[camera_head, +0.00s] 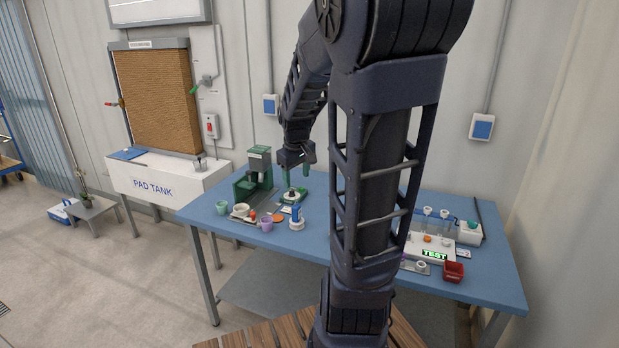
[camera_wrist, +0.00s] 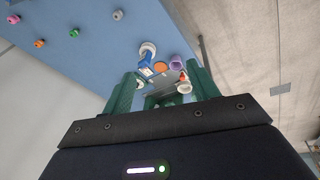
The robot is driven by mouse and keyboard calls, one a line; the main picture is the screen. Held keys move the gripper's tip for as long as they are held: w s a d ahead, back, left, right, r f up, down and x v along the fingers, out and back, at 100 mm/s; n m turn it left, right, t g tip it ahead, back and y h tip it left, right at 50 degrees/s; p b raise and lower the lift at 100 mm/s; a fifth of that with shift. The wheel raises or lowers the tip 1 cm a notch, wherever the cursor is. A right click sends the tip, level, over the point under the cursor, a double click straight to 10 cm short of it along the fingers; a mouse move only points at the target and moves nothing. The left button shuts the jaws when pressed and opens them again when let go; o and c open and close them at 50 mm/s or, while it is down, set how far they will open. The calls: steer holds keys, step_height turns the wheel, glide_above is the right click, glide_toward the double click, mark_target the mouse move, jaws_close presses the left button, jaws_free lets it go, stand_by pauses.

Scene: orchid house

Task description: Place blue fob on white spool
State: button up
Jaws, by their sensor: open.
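The blue fob (camera_head: 296,211) is a small upright blue piece near the front edge of the blue table. The white spool (camera_head: 297,225) is right at its foot, and the fob appears to stand on it. In the wrist view the fob (camera_wrist: 145,61) also meets the white spool (camera_wrist: 148,48), but the exact contact is too small to tell. My gripper (camera_head: 296,175) has green fingers pointing down and is above the table, behind and above the fob. In the wrist view my gripper (camera_wrist: 165,85) is open, with nothing visibly held; the fob shows beyond its fingers.
An orange disc (camera_head: 277,217), a purple cup (camera_head: 267,225) and a teal cup (camera_head: 222,207) are left of the spool. A green machine (camera_head: 256,172) stands behind them. A red bin (camera_head: 453,272) is at the right. My arm hides the table's middle.

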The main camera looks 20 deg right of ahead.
steer(key=s+a+r+m+t+y, duration=0.1)
steer(key=s+r+m, duration=0.3)
steer(key=s, duration=1)
step_height(320, 180, up, 2)
steer(key=shift+s+a+r+t, duration=0.2)
steer(key=shift+s+a+t, duration=0.2)
steer(key=shift+a, duration=0.05)
